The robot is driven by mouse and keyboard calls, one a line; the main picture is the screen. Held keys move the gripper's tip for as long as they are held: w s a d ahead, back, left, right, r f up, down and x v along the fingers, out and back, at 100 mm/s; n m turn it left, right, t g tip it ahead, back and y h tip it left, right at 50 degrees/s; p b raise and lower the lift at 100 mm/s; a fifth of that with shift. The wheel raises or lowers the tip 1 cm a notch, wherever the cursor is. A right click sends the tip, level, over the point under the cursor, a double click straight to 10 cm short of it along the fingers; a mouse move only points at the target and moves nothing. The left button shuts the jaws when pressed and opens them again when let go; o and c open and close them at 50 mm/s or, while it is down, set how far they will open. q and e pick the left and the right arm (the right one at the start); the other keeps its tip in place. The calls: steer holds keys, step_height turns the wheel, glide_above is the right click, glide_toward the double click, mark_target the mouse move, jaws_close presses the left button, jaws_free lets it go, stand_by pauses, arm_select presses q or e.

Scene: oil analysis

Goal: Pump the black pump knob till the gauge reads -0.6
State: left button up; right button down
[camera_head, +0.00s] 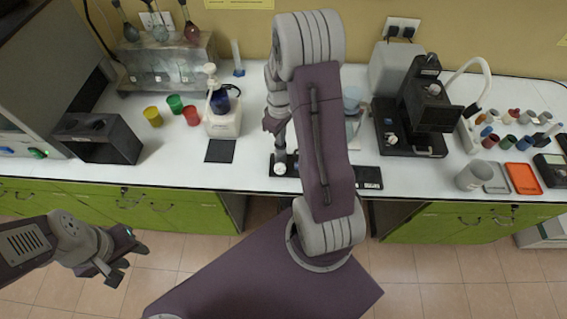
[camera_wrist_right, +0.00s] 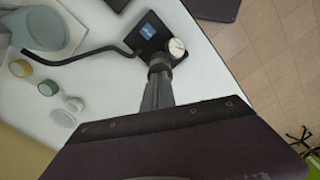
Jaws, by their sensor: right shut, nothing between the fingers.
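The hand pump with a round white gauge (camera_wrist_right: 177,47) and a blue label (camera_wrist_right: 151,30) shows in the right wrist view. In the head view its black base and white gauge (camera_head: 280,168) sit near the bench's front edge, partly hidden by my right arm. The gauge reading is too small to make out. The black knob is not clearly visible behind my fingers. My right gripper (camera_wrist_right: 160,65) is shut and empty, its tips right by the gauge; contact cannot be told. My left gripper (camera_head: 126,258) is open and empty, in front of the bench over the floor.
A dark hose (camera_wrist_right: 82,57) runs from the pump to a pale vessel (camera_wrist_right: 40,25). Yellow, green and red cups (camera_head: 191,115) stand at the left beside a blue bottle in a white stand (camera_head: 224,123). A black instrument (camera_head: 425,105) stands to the right.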

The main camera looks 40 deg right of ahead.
steer(key=shift+f+b, duration=0.5)
steer(key=shift+f, duration=0.4)
steer(key=shift+r, duration=0.1)
step_height(320, 180, up, 4)
steer(key=p, duration=0.4)
steer(key=shift+f, duration=0.3)
